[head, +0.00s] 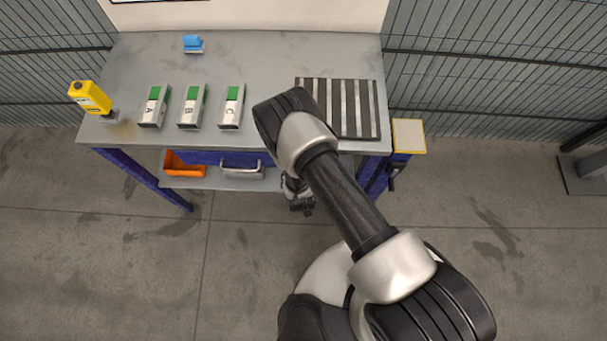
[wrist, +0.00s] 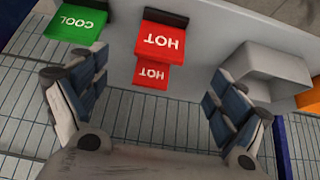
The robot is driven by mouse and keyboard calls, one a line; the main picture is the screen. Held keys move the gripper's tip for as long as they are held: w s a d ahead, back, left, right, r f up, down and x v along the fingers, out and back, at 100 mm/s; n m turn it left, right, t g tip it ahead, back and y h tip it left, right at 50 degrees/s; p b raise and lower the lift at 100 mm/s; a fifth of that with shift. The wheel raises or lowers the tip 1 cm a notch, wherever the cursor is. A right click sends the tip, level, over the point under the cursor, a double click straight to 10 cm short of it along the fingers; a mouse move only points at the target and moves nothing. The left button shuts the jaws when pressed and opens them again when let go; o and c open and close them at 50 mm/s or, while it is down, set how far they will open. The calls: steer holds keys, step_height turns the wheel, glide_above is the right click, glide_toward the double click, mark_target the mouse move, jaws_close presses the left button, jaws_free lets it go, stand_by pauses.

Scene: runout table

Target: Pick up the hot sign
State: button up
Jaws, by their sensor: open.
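The hot sign (wrist: 160,40) is a red piece with white HOT lettering and a dark edge strip, upside down in the wrist view. A smaller red panel (wrist: 151,75), also lettered HOT, joins its lower edge. My gripper (wrist: 157,68) is open and empty, its two dark padded fingers on either side of the lower red panel in the picture, apart from it. In the head view my gripper (head: 300,205) is low at the table's front. The hot sign is hidden there.
A green COOL sign (wrist: 78,20) lies left of the hot sign. A grey open-sided item (wrist: 268,70) and an orange bin (wrist: 309,98) are to the right. Above is the tabletop (head: 250,60) with labelled boxes A (head: 154,106), B (head: 192,106) and C (head: 231,106).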

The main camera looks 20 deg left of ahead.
steer(key=b+x, duration=0.5)
steer(key=x, duration=0.6)
steer(key=shift+w+f, duration=0.2)
steer(key=shift+c, duration=0.6)
steer(key=c, duration=1.1)
